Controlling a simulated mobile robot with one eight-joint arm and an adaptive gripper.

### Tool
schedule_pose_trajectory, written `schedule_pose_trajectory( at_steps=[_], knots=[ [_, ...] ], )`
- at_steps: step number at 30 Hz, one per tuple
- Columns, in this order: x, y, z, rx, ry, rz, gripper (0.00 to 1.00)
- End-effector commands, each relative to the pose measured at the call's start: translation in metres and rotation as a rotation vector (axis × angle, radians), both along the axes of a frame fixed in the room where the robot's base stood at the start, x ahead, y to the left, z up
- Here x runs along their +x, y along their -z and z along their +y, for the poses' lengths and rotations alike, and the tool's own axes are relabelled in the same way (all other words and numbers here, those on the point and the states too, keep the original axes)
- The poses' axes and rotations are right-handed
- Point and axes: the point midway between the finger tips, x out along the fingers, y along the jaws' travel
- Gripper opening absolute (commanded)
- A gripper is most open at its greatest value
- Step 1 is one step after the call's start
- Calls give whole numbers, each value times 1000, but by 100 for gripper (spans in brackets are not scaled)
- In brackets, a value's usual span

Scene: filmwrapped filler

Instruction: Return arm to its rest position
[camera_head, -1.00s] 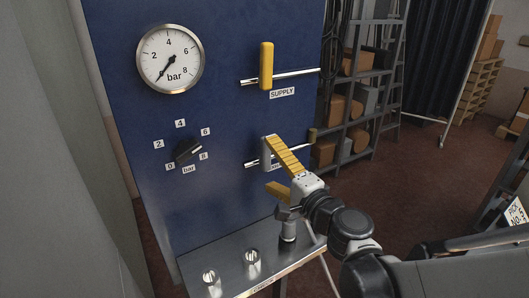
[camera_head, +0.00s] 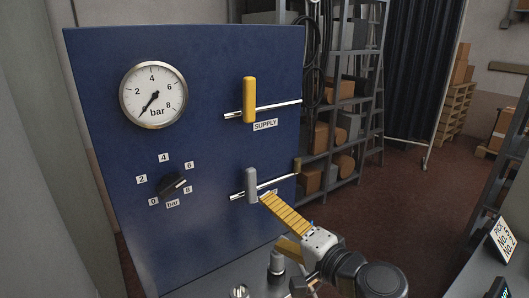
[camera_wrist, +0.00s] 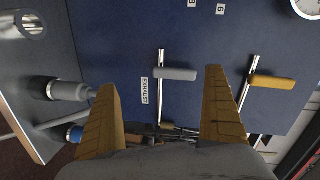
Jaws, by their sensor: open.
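My gripper (camera_head: 271,219) has two yellow ribbed fingers, spread apart with nothing between them. It is in front of the blue panel (camera_head: 110,210), at lower right in the head view. The grey lever (camera_head: 251,184) stands upright on the lower rail, just beyond the upper fingertip. In the wrist view this grey lever (camera_wrist: 176,74), beside the EXHAUST label (camera_wrist: 145,91), appears between the fingers (camera_wrist: 160,82) but beyond them. The yellow SUPPLY lever (camera_head: 249,98) stands upright on the upper rail. It is right of the fingers in the wrist view (camera_wrist: 272,81).
A gauge (camera_head: 153,95) reads near zero, above a black knob (camera_head: 172,184). A metal shelf (camera_head: 215,280) with cylindrical fittings juts out below the panel. Shelving (camera_head: 345,100) with boxes stands behind at right. Open floor (camera_head: 410,205) lies to the right.

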Motion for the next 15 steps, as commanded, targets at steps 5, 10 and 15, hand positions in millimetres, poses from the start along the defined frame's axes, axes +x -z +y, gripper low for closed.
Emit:
schedule_pose_trajectory(
  at_steps=[5, 10, 15],
  knots=[
    [-41, 44, -24, -493, -97, 44, 100],
    [-87, 79, -87, -944, -160, 149, 100],
    [-120, 89, -142, -1222, -181, 241, 100]
  ],
)
